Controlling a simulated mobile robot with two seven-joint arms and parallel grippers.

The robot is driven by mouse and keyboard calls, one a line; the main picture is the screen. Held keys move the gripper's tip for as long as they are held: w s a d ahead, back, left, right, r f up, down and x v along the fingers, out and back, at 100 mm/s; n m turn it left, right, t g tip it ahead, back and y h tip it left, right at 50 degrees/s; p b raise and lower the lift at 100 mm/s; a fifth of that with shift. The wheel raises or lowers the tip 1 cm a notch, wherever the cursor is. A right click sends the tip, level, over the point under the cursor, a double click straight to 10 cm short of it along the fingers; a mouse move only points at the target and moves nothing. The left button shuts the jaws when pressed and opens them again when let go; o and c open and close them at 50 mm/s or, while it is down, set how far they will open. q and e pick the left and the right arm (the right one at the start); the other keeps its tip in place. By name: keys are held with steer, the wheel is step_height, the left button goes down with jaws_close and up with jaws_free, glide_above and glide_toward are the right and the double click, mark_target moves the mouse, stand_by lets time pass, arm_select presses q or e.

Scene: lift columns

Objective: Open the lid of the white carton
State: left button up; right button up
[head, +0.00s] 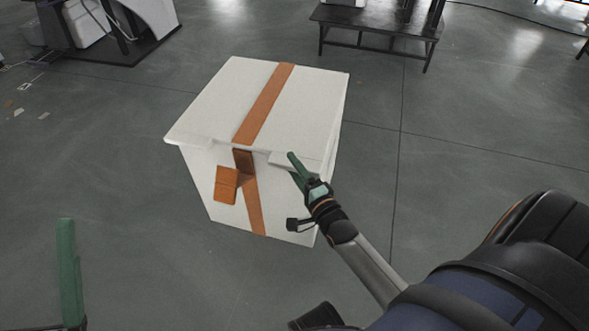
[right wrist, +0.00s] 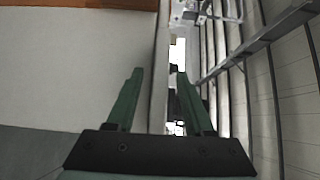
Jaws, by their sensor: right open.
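The white carton (head: 200,172) stands on the floor in the middle of the head view. Its lid (head: 215,95) lies flat and closed on top, with an orange-brown strap (head: 265,100) across it and down the front. A brown tab (head: 227,184) sticks out at the front. My right gripper (head: 292,166) is open at the front edge of the lid, right of the strap. In the right wrist view, the pale lid edge runs between its fingers (right wrist: 159,80); I cannot tell whether they touch it. One green finger of my left gripper (head: 69,270) shows at lower left, away from the carton.
A dark low table (head: 375,30) stands behind the carton at upper right. White equipment on a black base (head: 125,50) stands at upper left. Small scraps lie on the floor at far left. The grey floor around the carton is clear.

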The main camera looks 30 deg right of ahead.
steer(key=shift+w, duration=0.1)
jaws_close()
stand_by(0.4)
stand_by(1.0)
